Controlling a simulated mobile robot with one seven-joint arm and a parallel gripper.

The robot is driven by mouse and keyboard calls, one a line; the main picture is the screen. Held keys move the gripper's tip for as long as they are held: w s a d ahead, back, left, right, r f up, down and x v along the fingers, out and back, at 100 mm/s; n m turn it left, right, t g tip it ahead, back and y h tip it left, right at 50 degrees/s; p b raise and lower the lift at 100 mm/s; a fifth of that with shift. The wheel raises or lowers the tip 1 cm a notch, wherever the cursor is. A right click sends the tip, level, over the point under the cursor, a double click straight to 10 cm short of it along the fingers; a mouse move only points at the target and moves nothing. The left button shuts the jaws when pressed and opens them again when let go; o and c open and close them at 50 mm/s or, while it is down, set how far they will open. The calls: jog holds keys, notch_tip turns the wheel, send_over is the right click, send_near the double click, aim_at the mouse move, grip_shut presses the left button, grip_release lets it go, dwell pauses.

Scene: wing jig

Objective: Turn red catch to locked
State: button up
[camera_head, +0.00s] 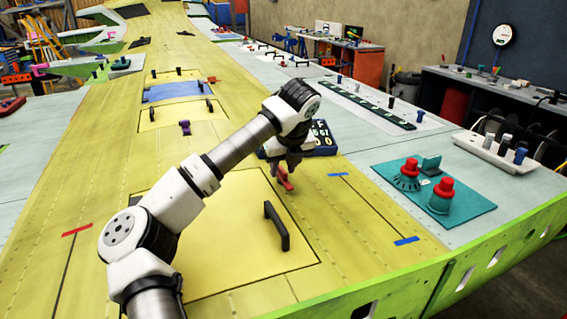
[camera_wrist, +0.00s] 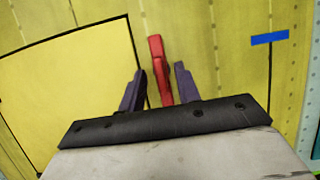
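The red catch (camera_head: 285,181) is on the yellow wing skin, at the edge of a yellow panel, just below my gripper (camera_head: 280,165). In the wrist view the red catch (camera_wrist: 156,50) is a narrow bar pointing up the picture, leaning slightly left. My gripper (camera_wrist: 159,70) points down at it, with one dark finger on each side of the bar. A narrow gap shows between each finger and the bar, so the fingers look open around it. The catch's lower end is hidden by the gripper body. I see no lock marking.
A black handle (camera_head: 277,226) stands on the yellow panel near the gripper. A dark blue box with white characters (camera_head: 322,137) is close behind the gripper. A teal plate (camera_head: 390,172) with red-topped knobs lies to the right. Blue tape (camera_head: 407,240) marks the skin.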

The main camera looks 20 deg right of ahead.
jog(key=shift+c, duration=0.4)
grip_shut()
jog(key=shift+f+m+b, duration=0.15)
jog(key=shift+m+b, duration=0.15)
jog(key=shift+b, duration=0.15)
jog(key=m+h+b, duration=0.1)
jog(key=m+b, duration=0.1)
jog(key=shift+a+m, duration=0.15)
jog(key=shift+m, duration=0.25)
jog(key=m+h+b, duration=0.1)
jog(key=m, duration=0.2)
jog(key=shift+w+a+m+g+h+b, duration=0.1)
jog(key=shift+m+g+h+b, duration=0.2)
jog(key=shift+g+h+b, duration=0.1)
jog(key=m, duration=0.1)
jog(key=m+g+h, duration=0.1)
jog(key=m, duration=0.1)
jog(key=m+p, duration=0.1)
jog(key=m, duration=0.1)
jog(key=shift+w+a+r+g, duration=0.15)
jog(key=shift+r+g, duration=0.1)
jog(key=shift+g, duration=0.05)
jog(key=m+g+p, duration=0.1)
jog(key=m, duration=0.2)
jog(key=m+g+h+p, duration=0.1)
jog(key=m+p, duration=0.1)
jog(key=shift+w+m, duration=0.2)
jog(key=shift+m, duration=0.2)
